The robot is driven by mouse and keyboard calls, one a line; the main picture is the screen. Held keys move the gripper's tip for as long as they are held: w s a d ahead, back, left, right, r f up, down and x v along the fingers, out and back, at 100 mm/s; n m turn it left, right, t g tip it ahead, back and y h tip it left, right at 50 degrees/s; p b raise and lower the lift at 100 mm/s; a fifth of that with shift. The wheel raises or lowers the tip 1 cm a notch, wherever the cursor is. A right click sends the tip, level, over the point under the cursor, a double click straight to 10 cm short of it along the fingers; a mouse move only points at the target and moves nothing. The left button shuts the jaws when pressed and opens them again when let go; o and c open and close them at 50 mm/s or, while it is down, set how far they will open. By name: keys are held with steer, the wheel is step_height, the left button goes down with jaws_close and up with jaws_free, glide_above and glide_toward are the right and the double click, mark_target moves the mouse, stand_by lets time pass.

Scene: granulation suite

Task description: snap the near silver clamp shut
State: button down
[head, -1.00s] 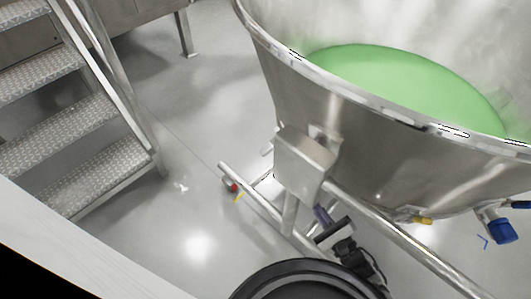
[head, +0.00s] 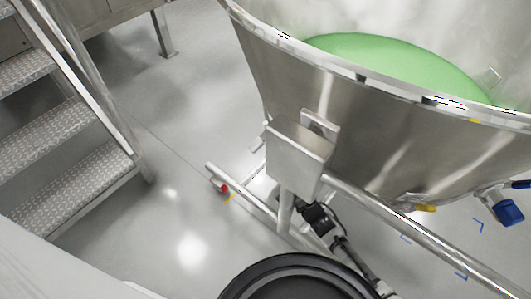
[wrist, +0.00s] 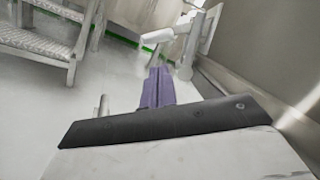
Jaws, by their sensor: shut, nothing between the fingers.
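I cannot make out a silver clamp for sure in either view. The large steel bowl (head: 300,88) holds green material (head: 395,60) and fills the upper right of the head view. A steel bracket box (head: 298,150) stands against its near side on a frame. My gripper (wrist: 160,72) shows in the wrist view as two purple fingers, shut together with nothing between them. They point towards a pale metal post and bracket (wrist: 180,45). In the head view my dark wrist is low beside the bracket box, and the fingertips are hidden.
Steel steps (head: 75,185) stand at the left. The bowl's frame rail (head: 420,230) runs down to the right. A blue-handled valve (head: 508,211) and a yellow part (head: 425,208) sit under the bowl. The floor (head: 190,190) between steps and frame is clear.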

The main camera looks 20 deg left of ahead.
mark_target(261, 140)
steer(key=x, duration=0.7)
